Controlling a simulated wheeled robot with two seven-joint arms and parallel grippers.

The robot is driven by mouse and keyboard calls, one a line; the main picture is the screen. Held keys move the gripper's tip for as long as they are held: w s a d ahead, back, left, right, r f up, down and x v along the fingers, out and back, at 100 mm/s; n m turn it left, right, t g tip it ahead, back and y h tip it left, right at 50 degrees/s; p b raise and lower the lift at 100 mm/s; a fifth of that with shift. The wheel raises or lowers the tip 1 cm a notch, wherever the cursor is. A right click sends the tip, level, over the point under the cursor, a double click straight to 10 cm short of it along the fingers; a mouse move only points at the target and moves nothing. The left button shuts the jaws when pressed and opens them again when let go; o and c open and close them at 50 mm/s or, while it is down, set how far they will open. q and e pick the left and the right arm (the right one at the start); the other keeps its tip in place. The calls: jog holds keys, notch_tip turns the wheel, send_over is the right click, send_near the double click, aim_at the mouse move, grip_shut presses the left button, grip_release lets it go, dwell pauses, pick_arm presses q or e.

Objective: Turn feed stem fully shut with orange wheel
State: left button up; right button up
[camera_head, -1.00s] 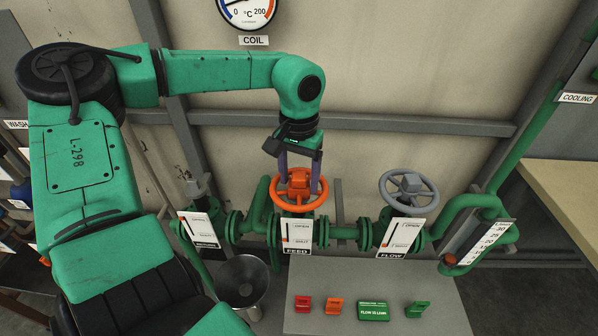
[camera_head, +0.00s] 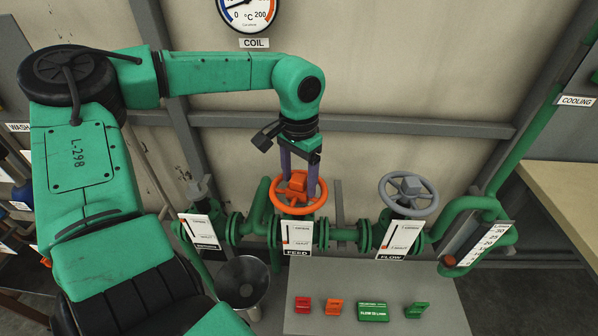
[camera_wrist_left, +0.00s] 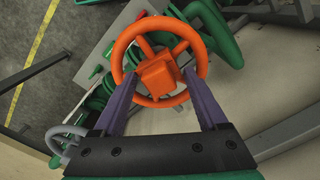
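The orange wheel (camera_head: 299,207) sits on the feed stem behind the FEED card (camera_head: 297,236). My left gripper (camera_head: 299,180) points down at it from above, its two purple fingers on either side of the square hub. In the left wrist view the fingers (camera_wrist_left: 160,75) stand apart within the span of the orange wheel (camera_wrist_left: 124,46), with the hub (camera_wrist_left: 156,75) between them. A narrow gap seems to show beside the hub; contact with the spokes is not clear. The card has OPEN/SHUT marks, too small to read the stem's position. My right gripper is not in view.
A grey wheel (camera_head: 408,193) with a FLOW card (camera_head: 399,238) stands to the right. A metal funnel (camera_head: 243,281) is lower left. A COIL gauge (camera_head: 248,12) hangs above.

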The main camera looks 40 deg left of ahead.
pick_arm(q)
notch_tip(320, 180, up, 9)
jog(key=p, duration=0.6)
jog(key=shift+f, duration=0.2)
jog(key=shift+d+f, duration=0.1)
